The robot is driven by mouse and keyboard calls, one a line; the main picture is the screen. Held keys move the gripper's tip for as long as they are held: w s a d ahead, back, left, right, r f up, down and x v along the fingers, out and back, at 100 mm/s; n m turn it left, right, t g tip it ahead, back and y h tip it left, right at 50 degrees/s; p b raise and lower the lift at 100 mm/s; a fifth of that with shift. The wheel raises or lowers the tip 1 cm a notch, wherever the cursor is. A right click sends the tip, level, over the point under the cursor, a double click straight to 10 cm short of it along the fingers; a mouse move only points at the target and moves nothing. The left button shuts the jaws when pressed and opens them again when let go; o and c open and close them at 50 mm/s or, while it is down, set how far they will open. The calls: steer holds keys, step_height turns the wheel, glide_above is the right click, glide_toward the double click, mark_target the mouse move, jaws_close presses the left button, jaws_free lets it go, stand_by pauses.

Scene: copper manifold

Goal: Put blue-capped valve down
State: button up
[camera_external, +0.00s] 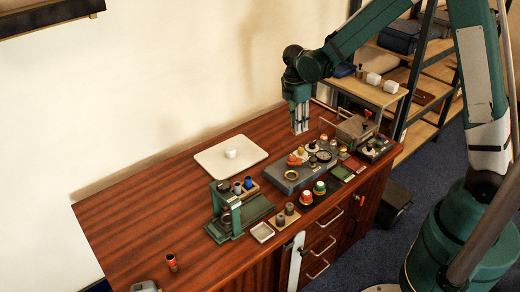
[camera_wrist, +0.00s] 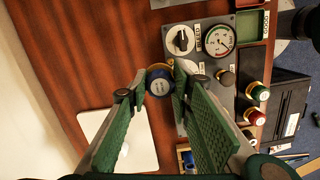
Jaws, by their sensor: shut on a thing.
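My gripper (camera_external: 300,130) is above the back of the wooden bench, behind the grey panel. In the wrist view its fingers (camera_wrist: 157,84) are closed in on the blue-capped valve (camera_wrist: 159,88), which shows a round blue top between the fingertips. A brassy round edge shows just beyond the cap. The valve is too small or hidden to make out in the external view. I cannot tell whether its base touches anything.
The grey panel (camera_external: 268,184) carries knobs and a gauge (camera_wrist: 218,40). A white tray (camera_external: 207,163) holds a small white item (camera_external: 231,153). A green fixture (camera_external: 227,209) stands in front. The bench's left is mostly clear.

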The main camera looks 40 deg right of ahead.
steer(key=w+d, duration=0.1)
steer(key=w, duration=0.5)
steer(key=shift+d+f, duration=0.25)
steer(key=shift+d, duration=0.05)
steer(key=shift+f, duration=0.1)
steer(key=shift+f+b, duration=0.5)
steer(key=shift+f, duration=2.55)
steer(key=shift+f+b, duration=0.45)
steer(key=shift+f, duration=1.4)
steer(key=shift+f, duration=0.2)
steer(key=o, duration=0.9)
steer(key=shift+o, duration=0.2)
steer(key=shift+r, duration=0.15)
